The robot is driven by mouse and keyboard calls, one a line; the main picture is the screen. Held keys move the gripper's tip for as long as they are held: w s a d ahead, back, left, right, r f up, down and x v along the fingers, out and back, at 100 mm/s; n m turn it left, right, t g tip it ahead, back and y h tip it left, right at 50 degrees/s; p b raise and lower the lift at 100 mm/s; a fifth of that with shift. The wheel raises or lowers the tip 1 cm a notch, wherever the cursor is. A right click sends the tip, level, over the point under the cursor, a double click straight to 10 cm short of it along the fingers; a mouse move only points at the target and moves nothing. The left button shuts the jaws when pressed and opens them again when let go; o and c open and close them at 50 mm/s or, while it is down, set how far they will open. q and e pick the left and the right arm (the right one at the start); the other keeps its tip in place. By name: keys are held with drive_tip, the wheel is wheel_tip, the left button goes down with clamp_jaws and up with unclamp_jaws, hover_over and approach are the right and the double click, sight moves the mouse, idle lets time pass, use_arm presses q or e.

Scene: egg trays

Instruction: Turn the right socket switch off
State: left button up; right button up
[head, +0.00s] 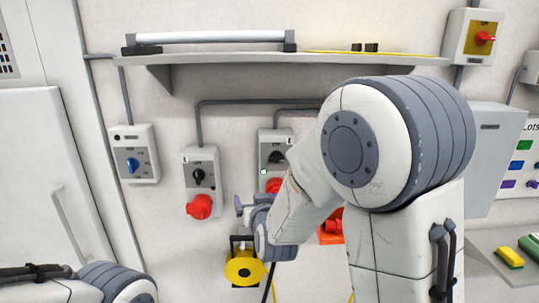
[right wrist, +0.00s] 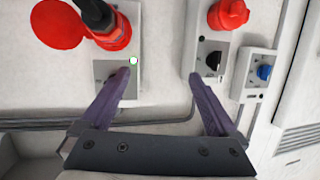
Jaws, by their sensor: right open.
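The right socket box (head: 266,138) is grey, with a black rotary switch (head: 276,157) and a red socket (head: 272,186) below, partly hidden by my right arm. In the right wrist view the box (right wrist: 133,88) appears at left, with a red plug (right wrist: 116,38) in it and a small green-ringed light (right wrist: 133,61). My right gripper (right wrist: 160,75) is open and empty. Its left finger overlaps the box and hides most of the switch; contact cannot be told. In the head view, the gripper (head: 242,203) is below and left of the box. My left gripper is out of view.
The left socket box (head: 188,159) has a black switch and red socket. Further left is a box with a blue switch (head: 132,165). A yellow reel (head: 244,268) hangs below. A shelf (head: 220,60) runs above. The wall between the two socket boxes is clear.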

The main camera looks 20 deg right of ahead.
sight(277, 159)
drive_tip(key=d+r+h, duration=0.1)
drive_tip(key=d, duration=0.1)
drive_tip(key=w+d+r+m+t+h, duration=0.1)
drive_tip(key=d+r, duration=0.1)
drive_tip(key=d, duration=0.1)
drive_tip(key=w+d+r+t+h+p, duration=0.1)
drive_tip(key=d+h, duration=0.1)
drive_tip(key=shift+d+r+m, duration=0.25)
drive_tip(key=shift+d+m, duration=0.05)
drive_tip(key=shift+m, duration=0.1)
drive_tip(key=p+x, duration=0.2)
drive_tip(key=x, duration=0.2)
drive_tip(key=p+x, duration=0.3)
drive_tip(key=x, duration=0.2)
drive_tip(key=shift+w+r, duration=0.1)
drive_tip(key=shift+r, duration=0.1)
drive_tip(key=shift+w+d+f, duration=0.1)
drive_tip(key=shift+w+f, duration=0.05)
drive_tip(key=shift+w, duration=0.3)
